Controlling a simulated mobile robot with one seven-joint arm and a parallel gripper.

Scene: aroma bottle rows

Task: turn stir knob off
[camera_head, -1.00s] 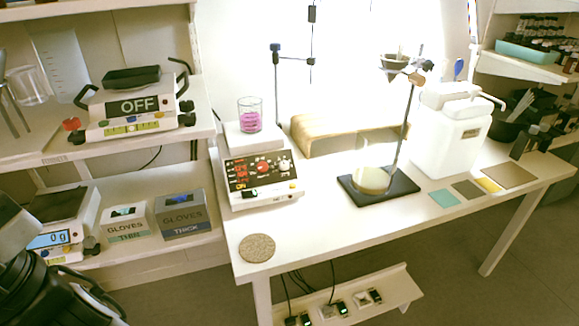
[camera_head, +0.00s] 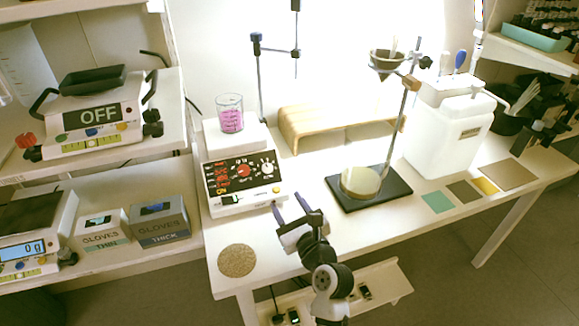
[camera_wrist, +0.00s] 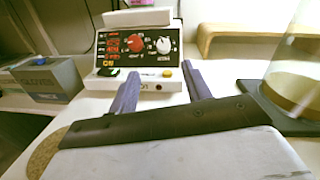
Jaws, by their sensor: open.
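The stirrer hotplate (camera_head: 225,208) stands on the white table with a beaker of pink liquid (camera_head: 231,117) on its plate. Its dark front panel carries a red knob (camera_head: 243,171) and a white knob (camera_head: 267,170), with red lit digits at the left. The wrist view shows the red knob (camera_wrist: 135,40) and the white knob (camera_wrist: 163,45) straight ahead. I cannot read which knob is for stirring. My gripper (camera_head: 290,206) is open and empty, in front of the hotplate's lower right corner and apart from the knobs. Its two purple fingers (camera_wrist: 162,85) point toward the panel.
A cork disc (camera_head: 237,260) lies at the table's front left. A ring stand with a dark base (camera_head: 345,203) stands to the right. A wooden bench (camera_head: 335,125) is behind. Glove boxes (camera_head: 160,220) are on the left shelf. The table's front edge lies under my arm.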

